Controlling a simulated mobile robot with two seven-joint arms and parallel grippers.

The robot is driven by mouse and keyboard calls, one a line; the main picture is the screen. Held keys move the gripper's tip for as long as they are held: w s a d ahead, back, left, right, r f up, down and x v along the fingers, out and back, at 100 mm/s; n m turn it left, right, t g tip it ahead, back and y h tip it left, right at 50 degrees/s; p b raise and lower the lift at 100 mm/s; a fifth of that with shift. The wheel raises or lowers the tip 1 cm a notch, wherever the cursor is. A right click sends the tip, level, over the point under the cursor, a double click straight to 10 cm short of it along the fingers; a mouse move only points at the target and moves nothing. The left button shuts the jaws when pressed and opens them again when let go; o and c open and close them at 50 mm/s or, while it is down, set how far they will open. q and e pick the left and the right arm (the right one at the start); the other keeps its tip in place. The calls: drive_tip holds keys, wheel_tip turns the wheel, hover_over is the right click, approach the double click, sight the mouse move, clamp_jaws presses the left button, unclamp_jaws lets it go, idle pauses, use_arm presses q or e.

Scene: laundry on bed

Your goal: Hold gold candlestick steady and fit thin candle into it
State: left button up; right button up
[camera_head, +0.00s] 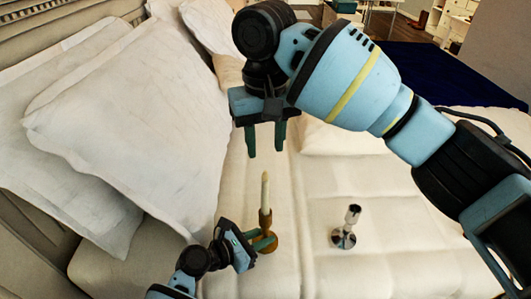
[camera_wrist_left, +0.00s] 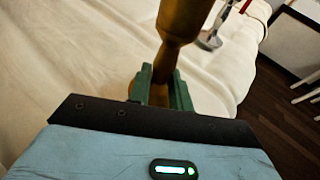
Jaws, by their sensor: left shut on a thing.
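The gold candlestick (camera_head: 266,221) stands on the white bedding, and it also shows in the left wrist view (camera_wrist_left: 183,22). The thin cream candle (camera_head: 265,189) stands upright at the top of the candlestick; how deep it sits in the cup cannot be told. My left gripper (camera_head: 264,240) is shut on the candlestick's stem, low down, and its green fingers (camera_wrist_left: 161,88) show on both sides of the stem in the left wrist view. My right gripper (camera_head: 266,150) is open and empty, apart from the candle and higher in the picture, with its fingers pointing down.
A silver candlestick (camera_head: 345,228) stands on the bedding to the right of the gold one. Large white pillows (camera_head: 125,120) lean at the left against the headboard (camera_head: 50,35). A dark blue cover (camera_head: 450,72) lies at the back right. The bedding around the silver candlestick is clear.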

use_arm(q)
drive_tip(key=shift+f, duration=0.2)
use_arm(e)
drive_tip(key=shift+r, duration=0.1)
use_arm(q)
drive_tip(key=o, duration=0.8)
drive_tip(key=shift+c, duration=0.2)
drive_tip(key=shift+o, duration=0.4)
drive_tip(key=shift+r, duration=0.1)
drive_tip(key=shift+a, duration=0.1)
drive_tip(key=v, duration=1.2)
drive_tip(key=shift+r, duration=0.1)
drive_tip(key=shift+s, duration=0.1)
